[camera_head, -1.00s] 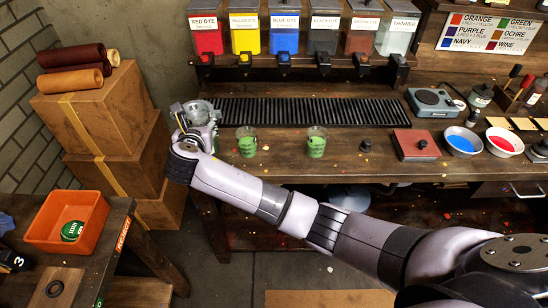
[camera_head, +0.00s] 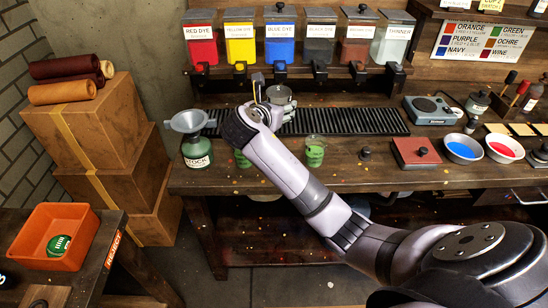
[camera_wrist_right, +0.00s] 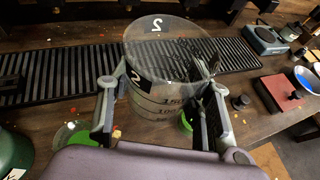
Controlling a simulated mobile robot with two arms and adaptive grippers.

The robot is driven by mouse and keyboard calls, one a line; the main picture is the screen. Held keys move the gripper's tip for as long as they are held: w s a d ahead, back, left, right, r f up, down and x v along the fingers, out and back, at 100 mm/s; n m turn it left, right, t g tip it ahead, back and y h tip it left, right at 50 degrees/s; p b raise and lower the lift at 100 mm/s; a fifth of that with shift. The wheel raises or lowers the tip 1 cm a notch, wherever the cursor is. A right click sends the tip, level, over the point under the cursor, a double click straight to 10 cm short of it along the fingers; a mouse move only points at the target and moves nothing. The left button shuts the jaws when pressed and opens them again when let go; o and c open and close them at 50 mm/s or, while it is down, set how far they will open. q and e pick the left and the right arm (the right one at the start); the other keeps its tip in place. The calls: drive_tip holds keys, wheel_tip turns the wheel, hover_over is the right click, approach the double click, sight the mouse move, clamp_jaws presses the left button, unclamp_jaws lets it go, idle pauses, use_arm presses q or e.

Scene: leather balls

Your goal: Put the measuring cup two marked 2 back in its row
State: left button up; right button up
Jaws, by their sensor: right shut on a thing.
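The clear measuring cup (camera_head: 279,95) is in my right gripper (camera_head: 268,104), over the black slatted grate on the bench. In the right wrist view the cup (camera_wrist_right: 168,78) shows a black tag with a white 2 and volume marks, and stands between the two fingers of the gripper (camera_wrist_right: 160,92). The fingers are shut on its sides. The cup looks empty and roughly upright. I cannot tell whether its bottom touches the grate. My left gripper is not in view.
Two cups with green contents, one clear (camera_head: 315,151) and one partly hidden (camera_head: 242,159), stand in front of the grate (camera_head: 350,121). A stock jar with a funnel (camera_head: 197,152) is at left. Dye dispensers (camera_head: 280,45) hang behind. A red box (camera_head: 415,153) is at right.

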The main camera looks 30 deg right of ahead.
wheel_tip(320, 180, down, 17)
drive_tip(key=shift+r, duration=0.1)
idle(0.4)
drive_tip(key=o, duration=1.2)
drive_tip(key=shift+o, duration=0.2)
drive_tip(key=shift+a+r, duration=0.1)
drive_tip(key=shift+a, duration=0.05)
drive_tip(key=v, duration=1.1)
drive_tip(key=shift+s+a, duration=0.25)
drive_tip(key=shift+s, duration=0.05)
